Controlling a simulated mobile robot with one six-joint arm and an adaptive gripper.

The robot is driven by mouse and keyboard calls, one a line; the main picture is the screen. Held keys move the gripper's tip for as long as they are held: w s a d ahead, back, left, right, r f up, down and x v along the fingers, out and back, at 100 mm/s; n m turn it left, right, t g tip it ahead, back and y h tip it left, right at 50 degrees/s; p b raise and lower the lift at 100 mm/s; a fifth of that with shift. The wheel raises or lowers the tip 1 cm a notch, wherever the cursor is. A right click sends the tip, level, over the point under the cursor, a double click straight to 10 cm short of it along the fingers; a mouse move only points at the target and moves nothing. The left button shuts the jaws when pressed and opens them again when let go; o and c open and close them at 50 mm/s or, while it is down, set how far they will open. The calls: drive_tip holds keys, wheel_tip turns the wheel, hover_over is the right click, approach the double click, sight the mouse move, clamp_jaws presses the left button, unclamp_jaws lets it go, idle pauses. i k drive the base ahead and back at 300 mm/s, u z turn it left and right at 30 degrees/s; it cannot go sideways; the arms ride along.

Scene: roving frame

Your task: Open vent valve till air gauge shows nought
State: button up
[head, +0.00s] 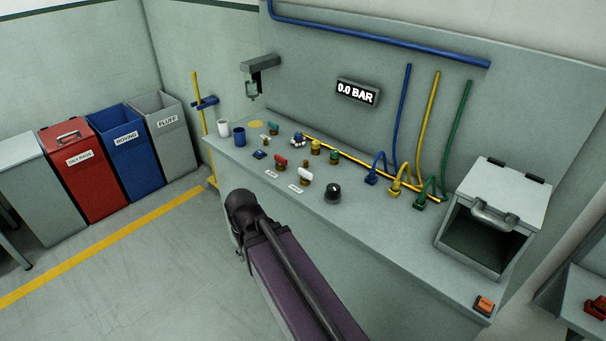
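The gauge display (357,92) on the back panel reads 0.0 BAR. Two small valves stand on the bench, each behind a small white label: one with a red handle (280,160) and one with a white handle (305,172). The label by the white-handled valve (295,188) seems to read VENT, but it is too small to be sure. How far either valve is turned, I cannot tell. My gripper (239,252) is in front of the bench's front edge, apart from both valves. It is mostly hidden behind my wrist, so its fingers are unclear.
A black knob (332,193) is right of the valves. Blue, yellow and green hoses (397,187) rise behind. A grey open-fronted box (490,222) and an orange button (484,305) are at the right. Cups (239,136) are at the left. Bins (82,168) line the left wall.

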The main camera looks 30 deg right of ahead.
sight(306, 175)
drive_tip(key=u, duration=0.15)
drive_tip(key=k, duration=0.9)
drive_tip(key=z, duration=0.6)
drive_tip(key=i, duration=1)
drive_tip(key=z, duration=0.05)
